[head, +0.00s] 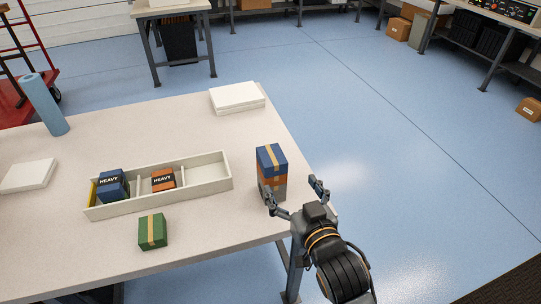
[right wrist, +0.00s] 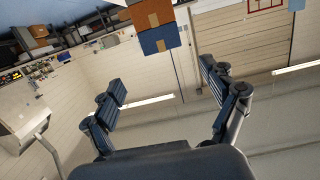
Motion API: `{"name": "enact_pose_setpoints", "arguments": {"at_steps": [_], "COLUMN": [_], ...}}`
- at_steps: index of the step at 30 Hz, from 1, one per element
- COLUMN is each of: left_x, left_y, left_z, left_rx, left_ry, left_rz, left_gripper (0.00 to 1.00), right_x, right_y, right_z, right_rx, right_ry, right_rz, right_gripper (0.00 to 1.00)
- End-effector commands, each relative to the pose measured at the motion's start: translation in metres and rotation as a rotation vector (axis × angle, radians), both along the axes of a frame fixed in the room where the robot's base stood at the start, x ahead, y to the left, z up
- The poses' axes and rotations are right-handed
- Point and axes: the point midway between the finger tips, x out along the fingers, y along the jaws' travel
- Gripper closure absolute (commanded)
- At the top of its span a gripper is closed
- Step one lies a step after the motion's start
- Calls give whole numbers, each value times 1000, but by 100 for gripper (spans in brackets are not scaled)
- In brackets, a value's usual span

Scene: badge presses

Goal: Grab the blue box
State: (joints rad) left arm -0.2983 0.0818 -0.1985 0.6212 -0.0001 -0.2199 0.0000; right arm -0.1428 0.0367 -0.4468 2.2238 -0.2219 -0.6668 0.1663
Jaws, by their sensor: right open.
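A blue box (head: 271,156) with a tan tape strip tops a stack near the table's right edge. My right gripper (head: 294,191) is open and empty, to the right of the stack's lower part. In the right wrist view the blue box (right wrist: 140,18) and orange box sit at the top edge, beyond the spread fingers. Another blue box (head: 112,187), marked HEAVY, sits in the left end of the long tray (head: 210,183). My left gripper is not in view.
An orange HEAVY box (head: 163,180) is in the tray's middle part. A green taped box (head: 152,231) lies in front of the tray. White slabs (head: 237,97) and a blue roll (head: 45,104) are farther back. The floor right of the table is clear.

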Motion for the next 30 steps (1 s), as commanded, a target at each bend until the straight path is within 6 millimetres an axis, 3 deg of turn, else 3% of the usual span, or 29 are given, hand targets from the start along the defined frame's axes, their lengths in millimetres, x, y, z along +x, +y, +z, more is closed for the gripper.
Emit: {"name": "enact_pose_setpoints", "arguments": {"at_steps": [9, 30], "left_x": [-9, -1], "left_y": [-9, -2], "left_z": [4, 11], "left_rx": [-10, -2], "left_ry": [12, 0], "left_rz": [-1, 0], "left_gripper": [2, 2], "right_x": [58, 120], "right_y": [19, 45], "right_z": [-8, -22], "right_rx": [0, 1], "right_ry": [-1, 1], "right_rz": [1, 1], "right_gripper": [15, 15]}}
